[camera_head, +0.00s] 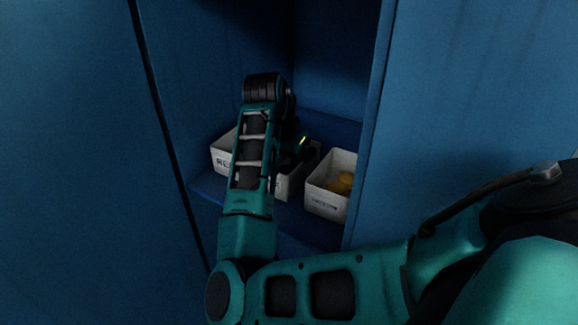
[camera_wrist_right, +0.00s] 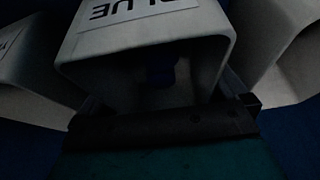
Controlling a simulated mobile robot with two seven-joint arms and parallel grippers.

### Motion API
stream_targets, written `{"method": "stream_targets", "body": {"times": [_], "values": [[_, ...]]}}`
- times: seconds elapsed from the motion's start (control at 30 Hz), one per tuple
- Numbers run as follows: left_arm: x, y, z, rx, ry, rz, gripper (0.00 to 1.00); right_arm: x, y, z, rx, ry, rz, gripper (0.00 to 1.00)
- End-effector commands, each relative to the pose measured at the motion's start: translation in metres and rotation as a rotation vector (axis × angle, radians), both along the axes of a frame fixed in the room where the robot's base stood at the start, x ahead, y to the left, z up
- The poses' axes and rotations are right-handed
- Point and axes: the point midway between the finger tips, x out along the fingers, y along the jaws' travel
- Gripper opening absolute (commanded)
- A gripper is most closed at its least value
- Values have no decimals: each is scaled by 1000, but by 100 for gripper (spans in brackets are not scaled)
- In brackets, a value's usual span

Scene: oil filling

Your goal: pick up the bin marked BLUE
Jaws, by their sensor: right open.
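The white bin marked BLUE (camera_wrist_right: 140,38) fills the middle of the right wrist view, its label upside down there. Something dark blue (camera_wrist_right: 162,75) shows inside it. In the head view the middle bin (camera_head: 284,186) on the cabinet shelf is mostly hidden behind my right arm. My right gripper (camera_wrist_right: 170,104) is open, with a finger showing near each side of the bin's rim. The dark picture does not show whether they touch. In the head view the gripper is largely hidden by its own arm. My left gripper is in neither view.
A white bin with a label starting RE (camera_head: 222,158) stands left of the middle bin. Another white bin (camera_head: 325,203) with yellow items (camera_head: 342,183) stands to the right. The blue cabinet's side panel (camera_head: 368,120) is close to the right bin and my arm.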

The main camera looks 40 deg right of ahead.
Motion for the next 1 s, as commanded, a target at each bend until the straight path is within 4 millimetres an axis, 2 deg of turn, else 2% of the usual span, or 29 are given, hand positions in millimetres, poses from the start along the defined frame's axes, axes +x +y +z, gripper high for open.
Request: {"method": "stream_targets", "body": {"times": [0.93,1.0], "values": [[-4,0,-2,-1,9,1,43,0,0,-5,0,0,0,100],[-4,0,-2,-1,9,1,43,0,0,-5,0,0,0,93]]}}
